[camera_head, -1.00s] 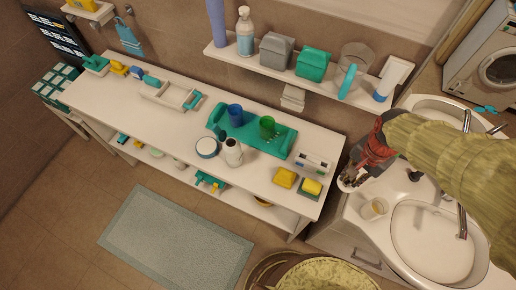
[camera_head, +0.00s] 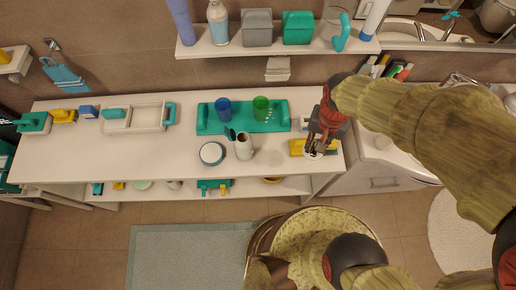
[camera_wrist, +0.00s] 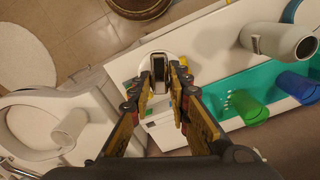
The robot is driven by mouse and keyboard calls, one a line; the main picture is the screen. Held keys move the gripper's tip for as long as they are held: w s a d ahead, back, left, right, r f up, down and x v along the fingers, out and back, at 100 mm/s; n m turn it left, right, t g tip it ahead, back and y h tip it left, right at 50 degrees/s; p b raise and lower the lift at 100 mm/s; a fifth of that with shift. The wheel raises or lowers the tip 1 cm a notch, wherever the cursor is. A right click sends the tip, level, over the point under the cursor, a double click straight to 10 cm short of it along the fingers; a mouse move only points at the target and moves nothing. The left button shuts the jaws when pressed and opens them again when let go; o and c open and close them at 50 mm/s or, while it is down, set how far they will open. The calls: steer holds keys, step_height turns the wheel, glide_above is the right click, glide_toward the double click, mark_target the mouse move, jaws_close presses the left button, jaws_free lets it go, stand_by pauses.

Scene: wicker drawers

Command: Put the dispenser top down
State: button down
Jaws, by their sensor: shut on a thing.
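My gripper (camera_head: 315,146) is over the right end of the white bench, above the yellow sponges. In the wrist view my gripper (camera_wrist: 161,88) has its fingers closed around a small white and dark piece, which looks like the dispenser top (camera_wrist: 159,70). In the head view it shows only as a small pale bit under the fingertips (camera_head: 312,155). A white bottle with an open dark mouth (camera_head: 244,147) stands on the bench to the left of my gripper. It also shows at the upper right in the wrist view (camera_wrist: 275,40).
A green tray (camera_head: 208,122) with a blue cup (camera_head: 223,107) and a green cup (camera_head: 261,106) lies behind the bottle. A round blue-rimmed dish (camera_head: 212,153) is left of it. Yellow sponges (camera_head: 297,147) lie beneath my gripper. The bench's front middle is mostly clear.

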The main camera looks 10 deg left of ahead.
steer(key=shift+w+a+f+b, duration=0.45)
steer(key=shift+w+a+f, duration=0.05)
steer(key=shift+a+f, duration=1.65)
steer(key=shift+w+a+f+b, duration=0.4)
steer(key=shift+w+a+f, duration=0.15)
steer(key=shift+a+f, duration=1.6)
steer(key=shift+w+a+f+b, duration=0.45)
steer(key=shift+w+a+f, duration=0.05)
steer(key=shift+a+f, duration=1.65)
steer(key=shift+a, duration=0.1)
steer(key=shift+f, duration=0.15)
steer(key=c, duration=1.7)
jaws_free()
steer(key=shift+o, duration=0.2)
step_height(320, 180, up, 13)
steer(key=p, duration=0.2)
steer(key=shift+f, duration=0.2)
